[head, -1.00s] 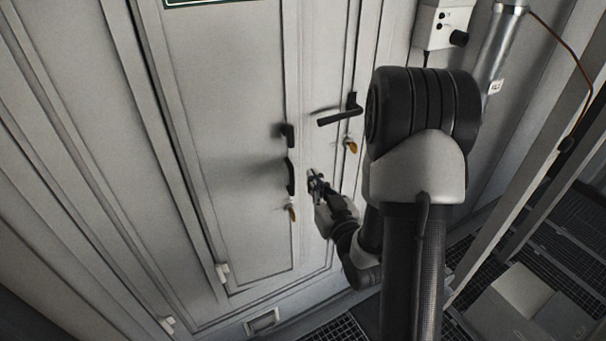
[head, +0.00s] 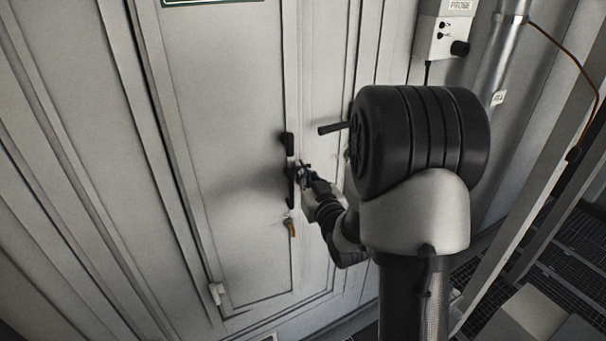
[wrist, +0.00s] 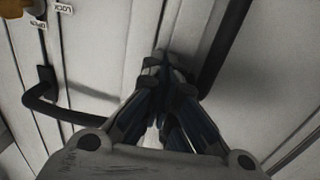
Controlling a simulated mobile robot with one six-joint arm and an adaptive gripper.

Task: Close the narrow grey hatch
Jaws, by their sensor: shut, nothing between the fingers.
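The narrow grey hatch (head: 225,120) is a tall panel at the left middle of the head view, with a hinge at its lower left. It looks flush or nearly flush with its frame; I cannot tell if a small gap remains. A black pull handle (head: 290,188) is on its right edge, with a brass key (head: 290,228) below. My gripper (head: 304,170) is shut and empty, close beside the pull handle. In the wrist view its fingertips (wrist: 165,62) are together in front of the pale panel, with a black bar (wrist: 215,62) to their right. Contact cannot be told.
A black lever handle (head: 333,128) sticks out right of the hatch, partly hidden by my arm; a black lever also shows in the wrist view (wrist: 42,100). A grey control box (head: 445,38) and pipe (head: 500,65) are at upper right. A pale box (head: 530,315) stands lower right.

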